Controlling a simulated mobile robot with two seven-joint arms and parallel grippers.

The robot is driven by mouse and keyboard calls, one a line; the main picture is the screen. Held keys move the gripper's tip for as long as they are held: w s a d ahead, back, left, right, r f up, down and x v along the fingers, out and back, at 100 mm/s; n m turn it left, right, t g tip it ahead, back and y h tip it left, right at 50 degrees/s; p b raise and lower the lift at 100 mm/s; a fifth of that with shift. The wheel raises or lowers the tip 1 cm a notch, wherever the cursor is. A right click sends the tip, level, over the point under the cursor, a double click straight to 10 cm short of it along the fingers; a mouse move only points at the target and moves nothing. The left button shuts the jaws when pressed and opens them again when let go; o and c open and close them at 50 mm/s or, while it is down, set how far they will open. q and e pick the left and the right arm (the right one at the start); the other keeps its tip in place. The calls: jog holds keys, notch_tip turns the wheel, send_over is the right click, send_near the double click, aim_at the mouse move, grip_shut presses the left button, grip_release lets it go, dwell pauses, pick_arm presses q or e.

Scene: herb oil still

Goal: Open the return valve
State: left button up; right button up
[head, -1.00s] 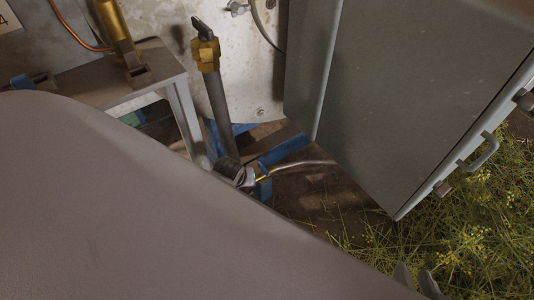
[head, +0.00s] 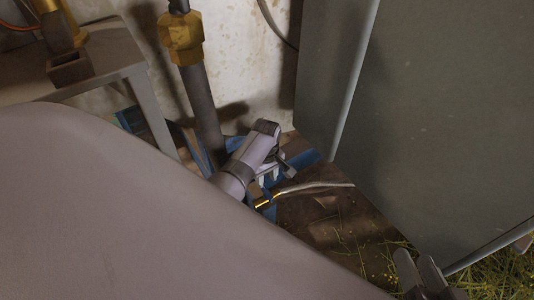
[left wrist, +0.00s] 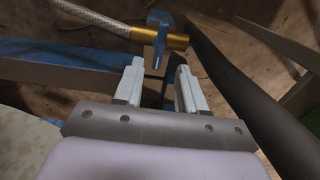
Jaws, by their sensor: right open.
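A brass valve fitting (left wrist: 145,34) with a blue lever (left wrist: 159,20) is at the top middle of the left wrist view, and a braided hose leads from it. I take it as the return valve. In the head view its brass part (head: 265,201) is low, near the floor. My left gripper (head: 268,176) is just beside it, pointing down. In the left wrist view the left fingers (left wrist: 157,72) are apart with nothing clasped, and the lever's lower end is just beyond and between their tips. My right gripper (head: 420,268) is open and empty at bottom right.
A dark upright pipe (head: 203,105) with a brass hex fitting (head: 181,38) stands beside my left gripper. A grey cabinet (head: 430,120) fills the right. A metal stand (head: 105,60) is at left, and blue frame bars lie low behind the gripper. Dried herbs cover the floor at lower right.

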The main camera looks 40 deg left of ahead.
aim_at(266, 191)
pick_arm(q)
jog(key=shift+f+b, duration=0.45)
jog(key=shift+f, duration=0.2)
notch_tip(266, 191, down, 4)
jog(key=b, duration=0.3)
jog(key=shift+f, duration=0.2)
jog(key=shift+f+b, duration=0.6)
jog(key=shift+f, duration=0.1)
pick_arm(e)
jog(key=d+n+t, duration=0.1)
jog(key=d+t+h, duration=0.1)
jog(key=d, duration=0.1)
jog(key=shift+s+n, duration=0.4)
pick_arm(q)
grip_shut()
